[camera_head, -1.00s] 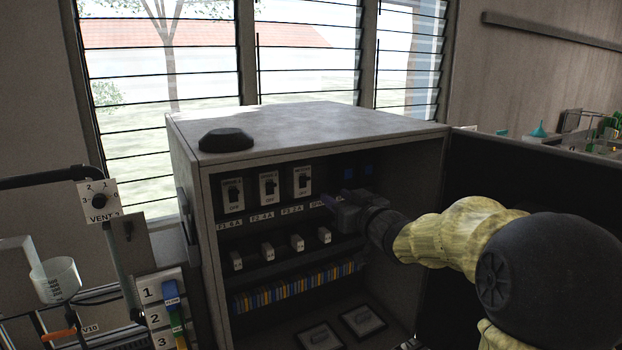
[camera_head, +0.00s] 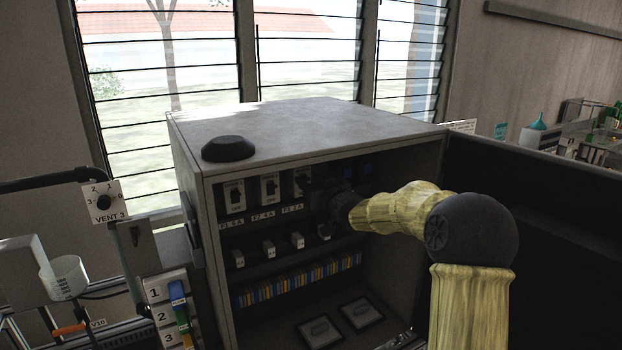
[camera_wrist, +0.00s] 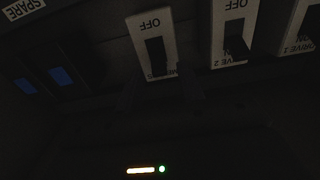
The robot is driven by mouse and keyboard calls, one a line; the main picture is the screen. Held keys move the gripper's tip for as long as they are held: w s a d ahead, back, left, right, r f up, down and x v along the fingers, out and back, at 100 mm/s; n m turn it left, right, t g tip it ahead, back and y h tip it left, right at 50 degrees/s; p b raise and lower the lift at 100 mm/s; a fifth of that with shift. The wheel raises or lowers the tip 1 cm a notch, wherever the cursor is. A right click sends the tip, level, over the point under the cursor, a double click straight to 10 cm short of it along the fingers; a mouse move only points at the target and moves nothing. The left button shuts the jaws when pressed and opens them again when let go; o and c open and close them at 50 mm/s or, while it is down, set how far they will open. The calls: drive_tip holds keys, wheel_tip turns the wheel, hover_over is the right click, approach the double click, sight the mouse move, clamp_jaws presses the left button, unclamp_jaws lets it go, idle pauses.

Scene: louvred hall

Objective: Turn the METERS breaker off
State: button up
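The METERS breaker (camera_wrist: 155,45) is a pale plate with a dark toggle, upside down in the dim wrist view, its OFF mark readable and its name partly covered. In the head view it is the third breaker (camera_head: 301,182) in the cabinet's top row, its right part hidden by my gripper. My gripper (camera_head: 318,195) is inside the cabinet, close in front of this breaker. In the wrist view its dark fingers (camera_wrist: 160,95) are faint near the plate's lower edge. I cannot tell whether they touch the toggle, their opening, or the toggle's position.
The DRIVE 2 breaker (camera_wrist: 236,35) is right beside it in the wrist view. Blue-marked spare slots (camera_wrist: 60,76) lie on the other side. The grey cabinet (camera_head: 300,130) has its dark door (camera_head: 530,230) open at right. A row of white fuse holders (camera_head: 269,249) sits below the breakers.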

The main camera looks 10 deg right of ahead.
clamp_jaws()
